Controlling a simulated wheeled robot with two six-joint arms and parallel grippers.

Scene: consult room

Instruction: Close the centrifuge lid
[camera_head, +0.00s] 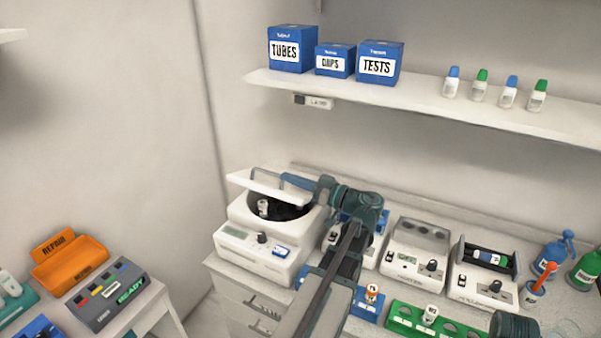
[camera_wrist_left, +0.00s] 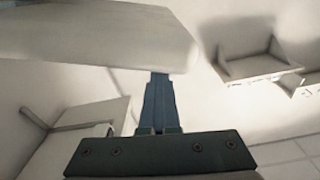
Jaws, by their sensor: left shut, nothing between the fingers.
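The white centrifuge (camera_head: 240,243) stands on the counter, with its dark round bowl (camera_head: 288,212) exposed and a small white-capped item inside. Its white lid (camera_head: 266,190) is open, raised above the bowl. My left gripper (camera_head: 286,179) is shut and empty, its blue fingers at the far side of the lid near its right end. In the left wrist view, a pale slab that looks like the lid (camera_wrist_left: 95,38) fills the upper left, and the shut fingertips (camera_wrist_left: 159,76) are at its edge; I cannot tell whether they touch. My right gripper is not in view.
White devices (camera_head: 415,250) and a green rack (camera_head: 440,327) stand right of the centrifuge. A shelf (camera_head: 420,105) with blue boxes and several bottles hangs above. An orange bin (camera_head: 70,265) and a grey READY box (camera_head: 112,300) are at the lower left.

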